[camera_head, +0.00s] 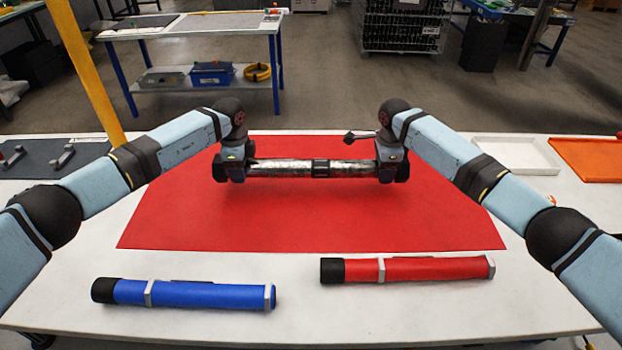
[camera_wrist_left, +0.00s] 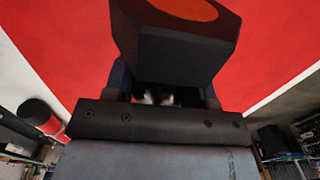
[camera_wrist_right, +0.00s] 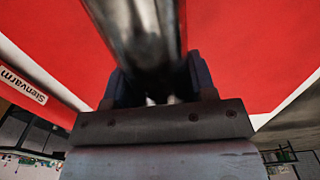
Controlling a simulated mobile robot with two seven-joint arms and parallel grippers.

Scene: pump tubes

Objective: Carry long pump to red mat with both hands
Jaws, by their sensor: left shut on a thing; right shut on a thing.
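The long pump (camera_head: 283,168) is a silvery metal tube with a black band in its middle. It is level and spans between my two grippers, over the red mat (camera_head: 310,220). My left gripper (camera_head: 234,168) is shut on its left end. That black end with an orange face shows in the left wrist view (camera_wrist_left: 178,45). My right gripper (camera_head: 392,168) is shut near its right end. The metal tube runs between its fingers in the right wrist view (camera_wrist_right: 145,45). Whether the pump touches the mat is hard to tell; it seems held above it.
A blue pump tube (camera_head: 195,293) and a red pump tube (camera_head: 410,269) lie on the white table (camera_head: 300,315) in front of the mat. A white tray (camera_head: 512,152) and an orange tray (camera_head: 585,158) are at the back right. A grey mat (camera_head: 45,160) with handles lies at the left.

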